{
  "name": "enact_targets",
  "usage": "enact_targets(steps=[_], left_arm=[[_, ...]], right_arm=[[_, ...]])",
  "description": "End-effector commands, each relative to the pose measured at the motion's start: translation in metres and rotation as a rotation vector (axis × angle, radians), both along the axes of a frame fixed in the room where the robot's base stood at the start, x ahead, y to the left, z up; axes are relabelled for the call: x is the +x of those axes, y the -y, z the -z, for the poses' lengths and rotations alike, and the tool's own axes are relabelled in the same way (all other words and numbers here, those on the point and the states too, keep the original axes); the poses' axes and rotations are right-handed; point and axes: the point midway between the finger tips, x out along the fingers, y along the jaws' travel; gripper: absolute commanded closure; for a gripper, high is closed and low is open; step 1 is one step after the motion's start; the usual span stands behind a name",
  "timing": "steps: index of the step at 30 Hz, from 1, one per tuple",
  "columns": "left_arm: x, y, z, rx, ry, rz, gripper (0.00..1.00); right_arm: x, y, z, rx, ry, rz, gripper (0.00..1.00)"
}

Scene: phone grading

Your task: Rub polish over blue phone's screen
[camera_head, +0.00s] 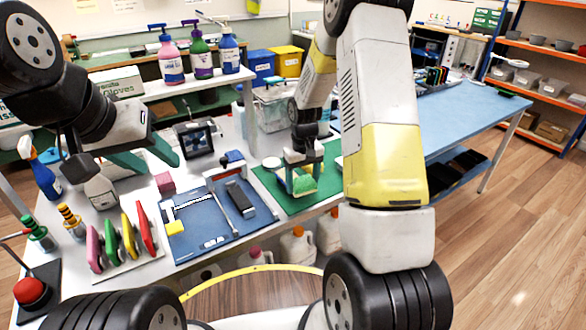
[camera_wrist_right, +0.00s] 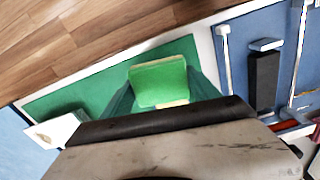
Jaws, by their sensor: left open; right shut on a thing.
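My right gripper (camera_head: 303,172) is shut on a green pad (camera_head: 304,186) with a pale yellowish edge, at the green mat (camera_head: 275,179). The pad also shows between the fingers in the right wrist view (camera_wrist_right: 158,82); I cannot tell whether it touches the mat. No clearly blue phone shows. A dark, flat, phone-like object (camera_head: 241,198) with a pale blue-grey end lies on the blue mat (camera_head: 205,236); I cannot tell whether it is the blue phone. It also shows in the right wrist view (camera_wrist_right: 263,80). My left gripper (camera_head: 150,160) is open and empty above the table.
A rack with pink, green, yellow and red upright pieces (camera_head: 146,228) stands at the front left. A small screen on a stand (camera_head: 194,139) is behind the blue mat. Spray bottle (camera_head: 42,175) and red button (camera_head: 30,291) are at the left edge. Pump bottles (camera_head: 171,58) stand behind.

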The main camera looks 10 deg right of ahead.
Motion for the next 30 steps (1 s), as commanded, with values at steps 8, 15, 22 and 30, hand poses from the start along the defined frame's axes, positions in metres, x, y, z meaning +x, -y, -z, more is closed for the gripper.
enact_targets(steps=[8, 15, 22, 30], left_arm=[[0.000, 0.000, 0.000, 0.000, 0.000, 0.000, 0.55], [0.000, 0.000, 0.000, 0.000, 0.000, 0.000, 0.55], [0.000, 0.000, 0.000, 0.000, 0.000, 0.000, 0.55], [0.000, 0.000, 0.000, 0.000, 0.000, 0.000, 0.55]], right_arm=[[0.001, -0.003, -0.035, 0.001, 0.005, 0.000, 0.68], [0.000, -0.004, -0.057, 0.001, 0.006, 0.000, 0.68], [-0.002, -0.005, -0.075, 0.001, 0.005, 0.000, 0.68], [-0.002, -0.006, -0.079, 0.001, 0.004, 0.001, 0.68]])
